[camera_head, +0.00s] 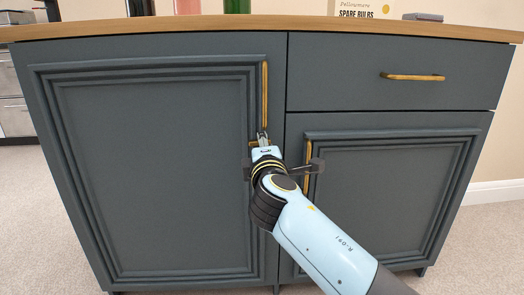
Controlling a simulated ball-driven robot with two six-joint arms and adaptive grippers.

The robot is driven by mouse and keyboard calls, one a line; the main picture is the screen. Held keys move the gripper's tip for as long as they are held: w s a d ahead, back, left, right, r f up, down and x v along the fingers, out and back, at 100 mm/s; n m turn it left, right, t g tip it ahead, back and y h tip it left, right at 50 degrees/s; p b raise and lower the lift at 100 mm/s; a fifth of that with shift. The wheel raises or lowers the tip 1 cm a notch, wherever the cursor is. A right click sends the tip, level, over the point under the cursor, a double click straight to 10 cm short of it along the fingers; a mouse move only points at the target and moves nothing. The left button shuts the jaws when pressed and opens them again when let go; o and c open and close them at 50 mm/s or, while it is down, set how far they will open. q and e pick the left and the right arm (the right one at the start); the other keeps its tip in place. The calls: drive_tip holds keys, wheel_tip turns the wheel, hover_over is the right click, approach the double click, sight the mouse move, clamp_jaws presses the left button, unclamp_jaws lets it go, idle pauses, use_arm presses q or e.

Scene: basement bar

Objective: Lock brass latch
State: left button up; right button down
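My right arm comes in from the lower right. Its gripper (263,138) is at the right edge of the large left cabinet door (150,170), just below that door's vertical brass handle (265,95). A small brass piece (253,143), which looks like part of the latch, shows just left of the fingertips. The gripper and wrist hide most of the latch area, so its position and any contact are unclear. The fingers are too small to tell whether they are open or shut. My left gripper is not in view.
A drawer (350,75) with a horizontal brass handle (412,77) is at the upper right. Below it is a smaller door (400,200) with a vertical brass handle (307,170), partly behind my wrist. A wooden top (160,27) bears a spare bulbs box (357,9) and bottles.

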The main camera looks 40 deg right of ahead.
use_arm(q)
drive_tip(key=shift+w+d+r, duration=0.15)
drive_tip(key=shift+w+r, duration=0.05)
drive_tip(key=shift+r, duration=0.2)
use_arm(e)
drive_tip(key=shift+m, duration=0.6)
drive_tip(key=c, duration=1.4)
unclamp_jaws()
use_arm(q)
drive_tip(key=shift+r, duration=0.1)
use_arm(e)
drive_tip(key=shift+o, duration=0.2)
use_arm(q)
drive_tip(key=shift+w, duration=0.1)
use_arm(e)
drive_tip(key=v, duration=0.8)
drive_tip(key=shift+f, duration=0.1)
